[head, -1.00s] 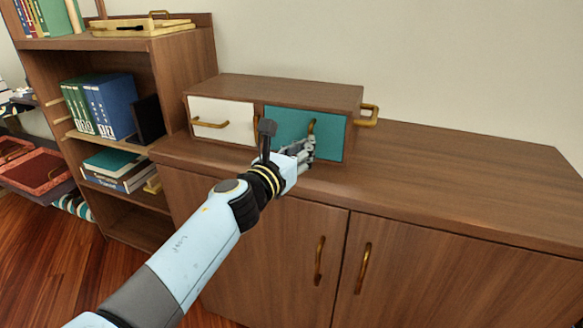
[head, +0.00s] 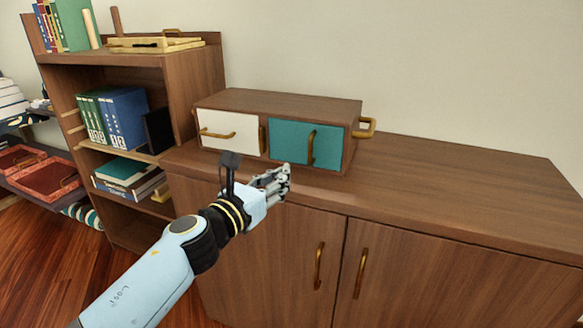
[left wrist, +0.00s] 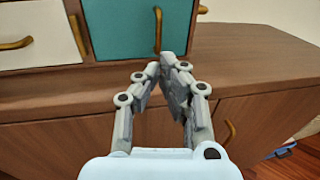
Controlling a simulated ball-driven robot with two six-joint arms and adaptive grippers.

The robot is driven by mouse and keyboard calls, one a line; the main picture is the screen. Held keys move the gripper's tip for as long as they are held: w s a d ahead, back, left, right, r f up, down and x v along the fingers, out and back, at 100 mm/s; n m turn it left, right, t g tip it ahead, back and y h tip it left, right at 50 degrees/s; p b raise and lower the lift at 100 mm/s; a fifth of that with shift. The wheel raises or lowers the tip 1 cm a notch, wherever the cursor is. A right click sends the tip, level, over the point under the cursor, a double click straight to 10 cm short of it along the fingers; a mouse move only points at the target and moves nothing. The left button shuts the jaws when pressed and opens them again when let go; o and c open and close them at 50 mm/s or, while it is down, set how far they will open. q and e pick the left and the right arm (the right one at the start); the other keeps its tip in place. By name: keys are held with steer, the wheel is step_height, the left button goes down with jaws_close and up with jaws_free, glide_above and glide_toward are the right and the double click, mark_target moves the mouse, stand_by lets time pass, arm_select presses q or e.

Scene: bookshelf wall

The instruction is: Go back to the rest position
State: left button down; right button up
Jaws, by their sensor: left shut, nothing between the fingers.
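My left gripper (head: 286,172) is shut and empty in front of the cabinet's top edge, below the small drawer box. It also shows in the left wrist view (left wrist: 165,62), fingertips close together, just below the teal door. The teal door (head: 290,140) and the white drawer front (head: 222,130) of the box both look closed. The gripper is apart from the teal door's brass handle (head: 311,148). My right gripper is not in view.
The wooden cabinet (head: 450,185) has a clear top to the right of the box. Its doors carry two brass handles (head: 319,266). A bookshelf (head: 200,85) with books (head: 125,115) stands at the left, beside red trays (head: 45,177).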

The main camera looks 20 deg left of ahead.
arm_select(q)
steer(key=s+a+f+n+g+y, duration=0.1)
steer(key=s+a+f+n+g, duration=0.1)
steer(key=s+f+n, duration=0.55)
steer(key=s+a+f+n+g+y, duration=0.25)
steer(key=s+f, duration=0.55)
steer(key=f, duration=0.6)
steer(key=s+a+f+n+g, duration=0.25)
steer(key=s+f+n, duration=0.35)
steer(key=f, duration=0.4)
steer(key=s+a+f+n+g, duration=0.1)
steer(key=s+f+n+g, duration=0.2)
steer(key=s, duration=0.8)
steer(key=s+a+f+n+g+y, duration=0.1)
steer(key=s+f+n+g, duration=0.2)
steer(key=s+f+n, duration=0.4)
steer(key=s+f+n+g, duration=0.4)
steer(key=s+n, duration=0.8)
steer(key=s, duration=0.4)
steer(key=shift+s+a+f, duration=0.2)
steer(key=shift+a+f, duration=0.2)
steer(key=shift+f, duration=0.45)
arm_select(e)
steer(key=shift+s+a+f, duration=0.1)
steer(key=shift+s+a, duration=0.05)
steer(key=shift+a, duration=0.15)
arm_select(q)
steer(key=shift+y, duration=0.25)
